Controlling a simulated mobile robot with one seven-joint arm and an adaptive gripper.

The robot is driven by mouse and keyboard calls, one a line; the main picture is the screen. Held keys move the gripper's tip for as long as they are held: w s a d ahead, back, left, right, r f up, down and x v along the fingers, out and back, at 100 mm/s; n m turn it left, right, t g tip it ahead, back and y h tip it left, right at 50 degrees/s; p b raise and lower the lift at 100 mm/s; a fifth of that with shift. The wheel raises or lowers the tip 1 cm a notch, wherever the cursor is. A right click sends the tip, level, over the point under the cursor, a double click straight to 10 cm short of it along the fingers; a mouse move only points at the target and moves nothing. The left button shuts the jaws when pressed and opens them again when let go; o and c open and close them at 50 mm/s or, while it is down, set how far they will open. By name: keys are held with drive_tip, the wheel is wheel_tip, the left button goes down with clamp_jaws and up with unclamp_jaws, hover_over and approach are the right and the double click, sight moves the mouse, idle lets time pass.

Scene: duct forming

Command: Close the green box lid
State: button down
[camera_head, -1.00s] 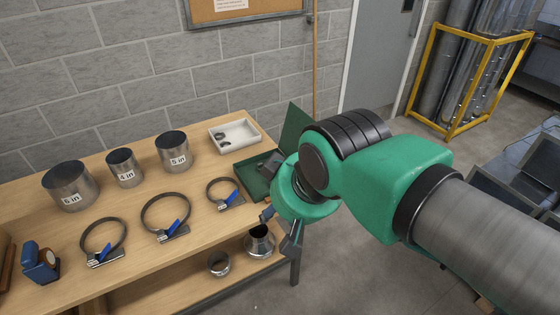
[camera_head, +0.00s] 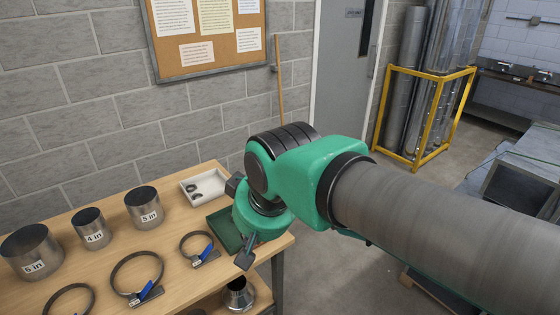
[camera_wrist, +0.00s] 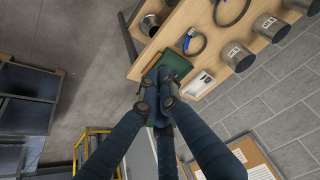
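The green box (camera_head: 226,232) sits at the right end of the wooden table, partly hidden behind my arm in the head view. The wrist view shows a dark green surface of the box (camera_wrist: 176,66) near the table's edge, just beyond my fingers; I cannot tell lid from body there. The lid's angle is hidden in the head view. My gripper (camera_wrist: 157,88) is over or beside the box, with its dark fingers near each other. Whether the fingers are fully shut, or touch the box, cannot be told.
A white tray (camera_head: 203,187) with small rings stands behind the box. Ring clamps with blue handles (camera_head: 203,252) and metal cylinders (camera_head: 143,207) lie to the left on the table. A metal fitting (camera_head: 239,293) is on the shelf below.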

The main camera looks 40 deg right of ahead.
drive_tip(key=w+d+r+m+g+p, duration=0.1)
drive_tip(key=w+d+r+m+p, duration=0.15)
drive_tip(key=w+d, duration=0.4)
drive_tip(key=w+d+r+m+g+h+p, duration=0.1)
drive_tip(key=w+d+r+m+p, duration=0.2)
drive_tip(key=w, duration=0.6)
drive_tip(key=w+d+r+m+g+p, duration=0.1)
drive_tip(key=w+d+m+p, duration=0.2)
drive_tip(key=w+d+p, duration=0.35)
drive_tip(key=w+d+f+m+g+p, duration=0.1)
drive_tip(key=w+d+f+m+p, duration=0.2)
drive_tip(key=d, duration=0.7)
drive_tip(key=w+d+f+m+g+p, duration=0.1)
drive_tip(key=w+d+f+m+p, duration=0.3)
drive_tip(key=w+d+f, duration=0.3)
drive_tip(key=w+d, duration=0.3)
drive_tip(key=d, duration=0.1)
drive_tip(key=shift+w+d+f, duration=0.15)
drive_tip(key=shift+d+f, duration=0.1)
drive_tip(key=shift+d, duration=0.05)
drive_tip(key=shift+f+m, duration=0.1)
drive_tip(key=shift+m, duration=0.15)
wheel_tip(320, 180, down, 9)
drive_tip(key=a, duration=0.2)
drive_tip(key=shift+a+p, duration=0.3)
drive_tip(key=shift+p, duration=0.15)
